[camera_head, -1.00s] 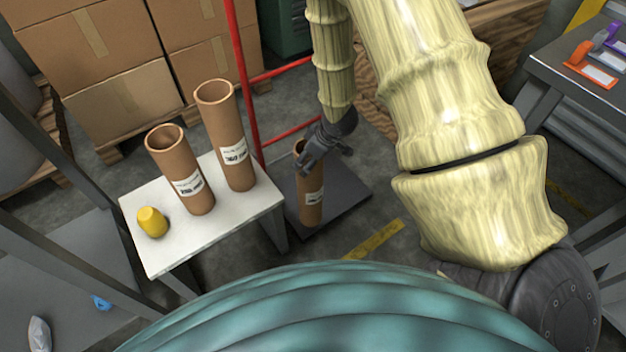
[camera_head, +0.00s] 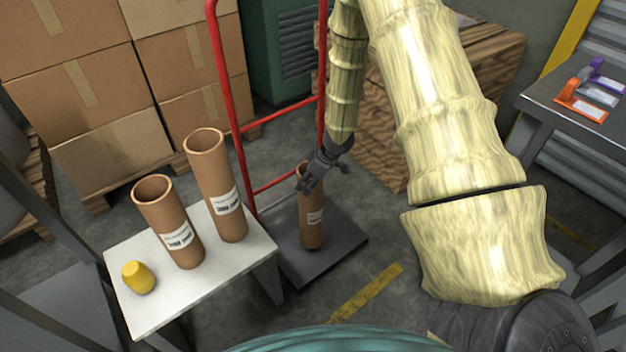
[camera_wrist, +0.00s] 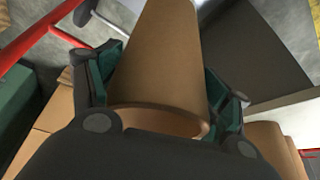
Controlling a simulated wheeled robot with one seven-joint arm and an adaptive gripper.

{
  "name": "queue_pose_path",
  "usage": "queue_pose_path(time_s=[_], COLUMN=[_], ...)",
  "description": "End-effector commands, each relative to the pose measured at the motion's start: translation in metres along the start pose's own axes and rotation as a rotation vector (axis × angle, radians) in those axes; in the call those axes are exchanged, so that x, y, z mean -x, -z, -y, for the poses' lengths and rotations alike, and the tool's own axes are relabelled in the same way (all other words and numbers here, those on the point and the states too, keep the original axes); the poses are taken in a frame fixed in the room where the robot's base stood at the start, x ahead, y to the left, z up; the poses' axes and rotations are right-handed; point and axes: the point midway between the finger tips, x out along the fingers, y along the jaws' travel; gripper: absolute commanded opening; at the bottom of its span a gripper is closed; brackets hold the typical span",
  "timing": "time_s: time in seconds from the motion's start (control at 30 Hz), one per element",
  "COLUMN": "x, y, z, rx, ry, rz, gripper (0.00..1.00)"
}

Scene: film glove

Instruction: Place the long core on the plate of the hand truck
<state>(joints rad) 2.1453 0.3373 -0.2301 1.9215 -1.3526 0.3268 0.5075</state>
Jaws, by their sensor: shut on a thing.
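The held core (camera_head: 311,224) is a brown cardboard tube with a white label. It stands about upright over the dark grey plate (camera_head: 345,243) of the red hand truck (camera_head: 231,105). Its lower end looks to be at the plate; I cannot tell whether it touches. My gripper (camera_head: 312,180) is shut on its upper end. In the wrist view the core (camera_wrist: 162,65) lies between both fingers, its open rim close to the camera. Two more cores stand on the white table: a taller one (camera_head: 215,185) and a shorter one (camera_head: 170,222).
The white table (camera_head: 215,283) is left of the plate and also carries a yellow object (camera_head: 138,277). Cardboard boxes (camera_head: 120,150) are stacked behind. A wooden crate (camera_head: 385,150) stands behind right. A grey table (camera_head: 570,110) with tape dispensers is at far right.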

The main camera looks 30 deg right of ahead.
Motion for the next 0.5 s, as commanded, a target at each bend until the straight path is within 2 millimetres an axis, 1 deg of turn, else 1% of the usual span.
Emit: queue_pose_path(time_s=[0.03, 0.1, 0.2, 0.47, 0.5], x=[-0.001, -0.003, -0.005, -0.007, -0.012], y=[0.003, 0.005, 0.007, 0.010, 0.008], z=[-0.008, -0.016, -0.023, -0.033, -0.035], rx=[0.000, 0.001, 0.001, 0.000, -0.001], ry=[-0.002, -0.003, -0.002, -0.002, -0.001], rz=[-0.002, -0.001, 0.000, 0.000, 0.001], gripper=[0.32, 0.32, 0.32, 0.32, 0.32])
